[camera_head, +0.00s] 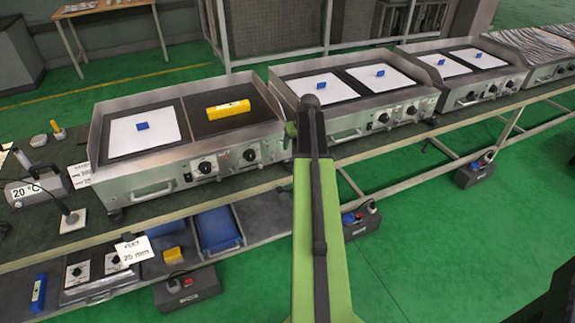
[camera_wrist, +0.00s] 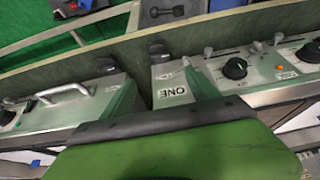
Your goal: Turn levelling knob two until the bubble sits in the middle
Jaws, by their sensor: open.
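A yellow spirit level (camera_head: 228,109) lies on the dark right-hand plate of the nearest griddle (camera_head: 98,125). Its bubble is too small to make out. The wrist view is upside down and shows a griddle front marked ONE (camera_wrist: 176,91), with a dark foot or knob (camera_wrist: 160,52) at its corner. A similar dark foot (camera_wrist: 107,65) sits on the neighbouring unit. I cannot tell which part is levelling knob two. My gripper (camera_wrist: 158,85) is open, its green fingers apart near the gap between the two units, with nothing between them.
More griddles (camera_head: 345,85) stand along the bench to the right. A 20 °C box (camera_head: 35,190) is at the left. A lower shelf holds a control panel (camera_head: 95,275) and a blue tray (camera_head: 218,228). The green floor (camera_head: 440,240) at the right is largely clear.

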